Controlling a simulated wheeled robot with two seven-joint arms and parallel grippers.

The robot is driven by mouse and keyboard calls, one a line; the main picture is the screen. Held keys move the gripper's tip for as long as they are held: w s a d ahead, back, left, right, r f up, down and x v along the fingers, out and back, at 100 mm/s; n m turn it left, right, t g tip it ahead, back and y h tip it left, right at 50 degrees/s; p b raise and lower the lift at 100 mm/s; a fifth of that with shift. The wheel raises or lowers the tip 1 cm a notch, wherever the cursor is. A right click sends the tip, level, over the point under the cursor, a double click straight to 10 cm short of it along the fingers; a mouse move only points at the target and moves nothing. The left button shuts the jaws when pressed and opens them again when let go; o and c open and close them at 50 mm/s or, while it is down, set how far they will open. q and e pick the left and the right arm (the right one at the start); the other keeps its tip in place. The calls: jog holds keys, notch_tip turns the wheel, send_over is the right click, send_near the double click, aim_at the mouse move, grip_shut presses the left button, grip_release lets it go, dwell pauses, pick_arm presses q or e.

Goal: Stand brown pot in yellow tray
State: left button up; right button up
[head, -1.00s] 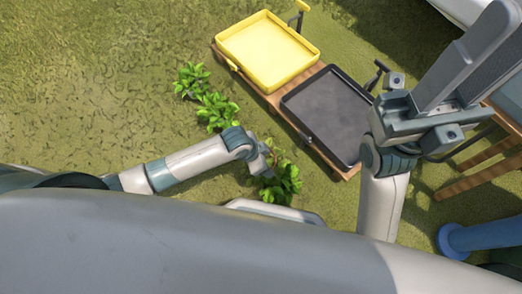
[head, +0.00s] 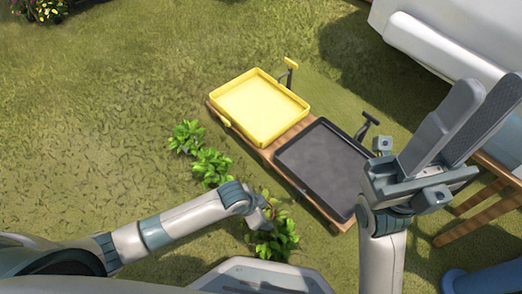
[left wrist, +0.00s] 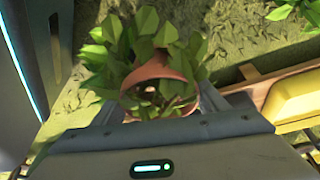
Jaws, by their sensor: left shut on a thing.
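My left gripper (head: 264,207) is low over the grass, left of the tray platform. It is shut on the brown pot (left wrist: 160,73), a terracotta pot with a leafy green plant, whose rim faces the left wrist camera. In the head view the pot is mostly hidden by the gripper and leaves.
A dark grey tray (head: 318,203) lies beside the yellow one on a wooden platform (head: 268,153). Two leafy plants (head: 187,137) (head: 211,167) stand on the grass left of it. Wooden furniture (head: 470,211) is at the right. Open grass lies left.

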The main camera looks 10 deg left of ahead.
pick_arm(q)
jog(key=w+a+r+n+t+y, duration=0.1)
jog(key=w+a+r+n, duration=0.15)
jog(key=w+r, duration=0.5)
jog(key=w+a+r+n, duration=0.2)
jog(key=w+a+r, duration=0.15)
jog(key=r, duration=0.75)
jog(key=a+r+n+y, duration=0.1)
jog(key=a+r+n, duration=0.2)
jog(key=r, duration=0.7)
jog(key=a+r+n+t+y, duration=0.1)
jog(key=a+r+n, duration=0.2)
jog(key=r, duration=0.8)
jog(key=shift+w+a+r+y, duration=0.15)
jog(key=shift+w+a+y, duration=0.2)
jog(key=shift+a, duration=0.85)
jog(key=shift+w, duration=0.15)
